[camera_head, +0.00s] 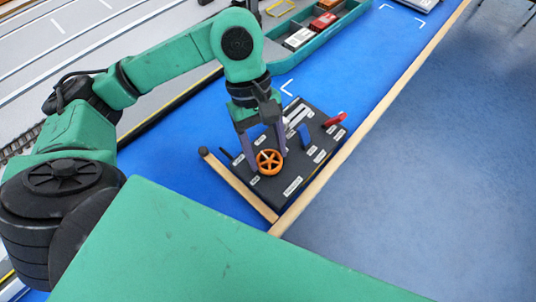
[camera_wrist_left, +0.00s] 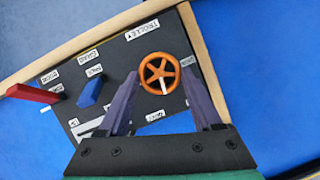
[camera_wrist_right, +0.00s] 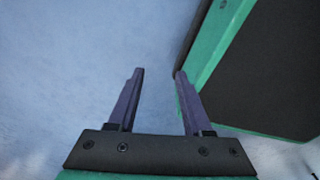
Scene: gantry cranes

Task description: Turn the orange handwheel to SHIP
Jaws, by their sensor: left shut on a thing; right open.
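The orange handwheel (camera_head: 269,161) is a spoked ring on the dark control panel (camera_head: 264,193). It also shows in the left wrist view (camera_wrist_left: 160,74), near a label reading TROLLEY (camera_wrist_left: 143,30). The small labels beside the wheel are too small to read surely. My left gripper (camera_head: 263,158) reaches down from above, with one purple finger on each side of the wheel, shut on it. In the left wrist view the fingers (camera_wrist_left: 160,75) straddle its rim. My right gripper (camera_wrist_right: 159,72) is open and empty, over the blue-grey floor.
The panel also carries a blue lever (camera_head: 304,136), a red lever (camera_head: 334,120) and pale slots. Wooden edging (camera_head: 375,113) runs along the blue tabletop (camera_head: 180,175). A green tray (camera_head: 325,40) holding small model vehicles stands behind. A green-edged dark body (camera_wrist_right: 275,75) is close to my right gripper.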

